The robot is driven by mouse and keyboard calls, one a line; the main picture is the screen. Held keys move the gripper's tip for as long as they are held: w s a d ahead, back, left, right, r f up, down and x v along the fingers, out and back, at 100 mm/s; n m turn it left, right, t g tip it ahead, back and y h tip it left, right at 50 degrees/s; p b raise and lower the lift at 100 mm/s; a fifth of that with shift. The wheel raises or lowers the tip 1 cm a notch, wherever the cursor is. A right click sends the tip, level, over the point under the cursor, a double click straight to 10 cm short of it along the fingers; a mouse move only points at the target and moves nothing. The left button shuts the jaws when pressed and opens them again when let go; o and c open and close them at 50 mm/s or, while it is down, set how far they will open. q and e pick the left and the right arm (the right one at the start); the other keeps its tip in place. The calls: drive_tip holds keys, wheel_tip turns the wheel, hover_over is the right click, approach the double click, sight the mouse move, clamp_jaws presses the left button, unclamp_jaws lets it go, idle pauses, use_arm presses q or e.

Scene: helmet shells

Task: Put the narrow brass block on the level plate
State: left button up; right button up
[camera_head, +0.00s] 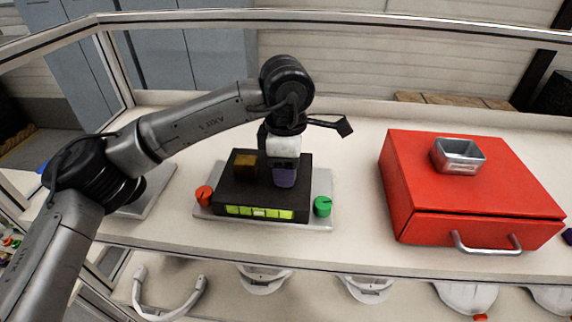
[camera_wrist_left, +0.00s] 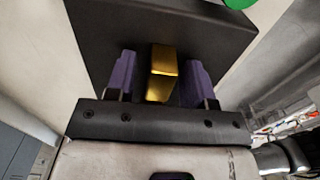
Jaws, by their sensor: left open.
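A brass block (camera_head: 245,165) sits on top of the black plate-like box (camera_head: 232,196), left of my left gripper in the head view. A gold block (camera_wrist_left: 161,72) shows between the fingers in the left wrist view, apart from both. I cannot tell whether these are the same block. My left gripper (camera_head: 285,176) points down over the box with its purple fingers (camera_wrist_left: 160,78) open and apart. The gripper hides part of the box top in the head view. My right gripper is not in view.
The box has a lit yellow-green strip and stands on a grey base (camera_head: 268,224) with a red knob (camera_head: 204,195) and a green knob (camera_head: 322,206). A red drawer case (camera_head: 420,190) at right carries a metal tray (camera_head: 458,156). Bare table lies between.

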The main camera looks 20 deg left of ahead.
use_arm(q)
drive_tip(key=shift+r, duration=0.1)
drive_tip(key=shift+r, duration=0.55)
wheel_tip(320, 180, up, 11)
drive_tip(key=b, duration=0.1)
idle(0.4)
